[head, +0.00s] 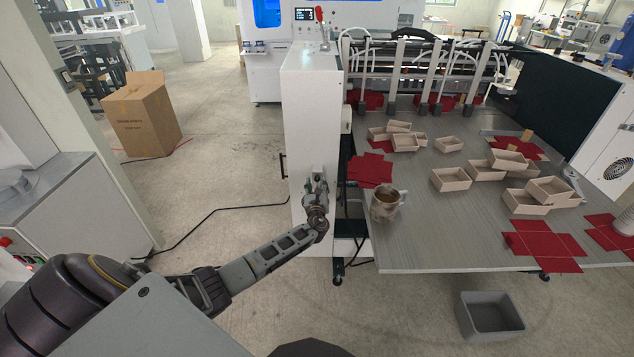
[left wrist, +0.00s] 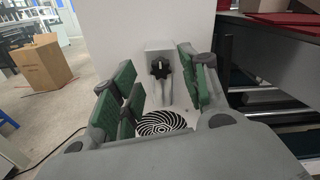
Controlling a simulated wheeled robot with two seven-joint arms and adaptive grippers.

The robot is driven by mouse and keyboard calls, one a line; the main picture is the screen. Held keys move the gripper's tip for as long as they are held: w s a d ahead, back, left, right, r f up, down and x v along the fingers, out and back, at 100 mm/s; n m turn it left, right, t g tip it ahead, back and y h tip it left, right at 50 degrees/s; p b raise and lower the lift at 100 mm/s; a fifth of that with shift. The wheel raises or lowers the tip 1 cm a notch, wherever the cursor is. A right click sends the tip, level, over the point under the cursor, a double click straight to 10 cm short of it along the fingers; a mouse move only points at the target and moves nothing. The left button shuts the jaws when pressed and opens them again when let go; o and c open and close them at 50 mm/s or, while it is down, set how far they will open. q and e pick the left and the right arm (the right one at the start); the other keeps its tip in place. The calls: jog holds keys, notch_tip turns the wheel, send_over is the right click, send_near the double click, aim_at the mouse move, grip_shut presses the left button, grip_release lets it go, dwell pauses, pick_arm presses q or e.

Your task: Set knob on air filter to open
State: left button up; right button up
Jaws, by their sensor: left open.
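The air filter (left wrist: 178,48) is a pale housing on the side of a white cabinet. Its black lobed knob (left wrist: 160,69) shows in the left wrist view, with a small pale mark on it; the setting is too small to read. Below the knob is a round black-and-white spiral grille (left wrist: 163,123). My left gripper (left wrist: 156,76) is open, its green-padded fingers on either side of the knob in that view, with nothing held. In the head view my left gripper (head: 317,185) is at the cabinet front and hides the knob. My right gripper is not in view.
The white cabinet (head: 312,110) stands left of a grey table (head: 430,215). A grey bin (head: 490,315) and a carton (head: 142,113) are on the floor.

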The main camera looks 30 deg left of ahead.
aim_at(317, 178)
pick_arm(q)
jog(key=shift+x, duration=1.45)
jog(key=shift+c, duration=0.4)
grip_shut()
